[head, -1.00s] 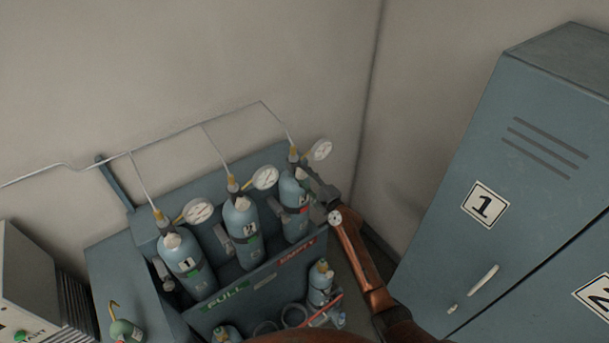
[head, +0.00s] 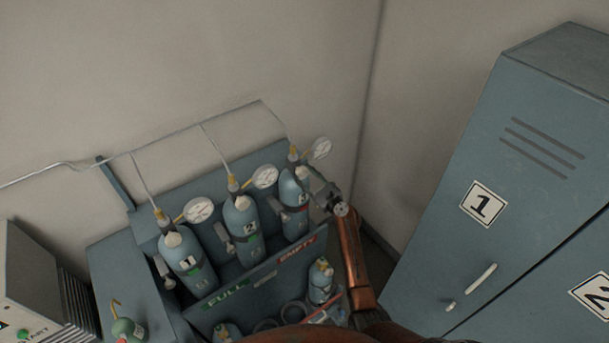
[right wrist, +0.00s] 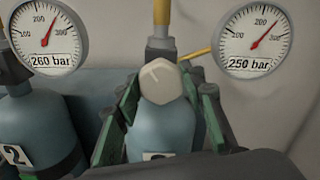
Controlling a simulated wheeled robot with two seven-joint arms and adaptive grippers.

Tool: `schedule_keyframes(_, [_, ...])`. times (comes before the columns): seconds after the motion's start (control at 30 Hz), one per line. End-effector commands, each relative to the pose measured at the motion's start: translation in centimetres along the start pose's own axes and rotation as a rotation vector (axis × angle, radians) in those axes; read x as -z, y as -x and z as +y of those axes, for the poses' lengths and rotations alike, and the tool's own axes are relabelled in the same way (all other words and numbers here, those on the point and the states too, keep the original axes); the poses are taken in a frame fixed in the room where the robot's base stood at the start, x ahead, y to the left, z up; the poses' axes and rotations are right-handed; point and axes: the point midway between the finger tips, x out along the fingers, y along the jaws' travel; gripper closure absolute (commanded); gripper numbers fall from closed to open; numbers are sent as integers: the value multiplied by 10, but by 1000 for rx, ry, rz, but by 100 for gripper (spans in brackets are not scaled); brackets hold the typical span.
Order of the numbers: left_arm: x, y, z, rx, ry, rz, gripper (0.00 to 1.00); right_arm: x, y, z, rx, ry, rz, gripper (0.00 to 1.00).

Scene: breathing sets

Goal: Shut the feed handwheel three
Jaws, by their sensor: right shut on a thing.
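Blue cylinder three (head: 293,222) stands at the right end of the row in the rack. Its pale, faceted feed handwheel (right wrist: 161,82) faces the right wrist camera. My right gripper (right wrist: 160,90) has its green fingers on both sides of the handwheel and is shut on it. The gauge of cylinder three (right wrist: 252,42) has a 250 bar label. My left gripper is out of view.
Cylinder two (head: 242,240) and cylinder one (head: 184,265) stand to the left, each with a gauge. A thin pipe (head: 200,125) runs above. Smaller bottles and rings lie in the front bin. A blue locker (head: 480,140) stands at the right.

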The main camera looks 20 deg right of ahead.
Motion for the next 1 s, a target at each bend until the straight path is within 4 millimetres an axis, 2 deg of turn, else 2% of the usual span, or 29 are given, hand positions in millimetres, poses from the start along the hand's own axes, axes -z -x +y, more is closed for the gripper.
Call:
schedule_keyframes(0.5, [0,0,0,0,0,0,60,1,0,0,0,-422,1,87])
schedule_keyframes(1.0, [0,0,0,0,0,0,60,2,0,-1,0,-562,2,87])
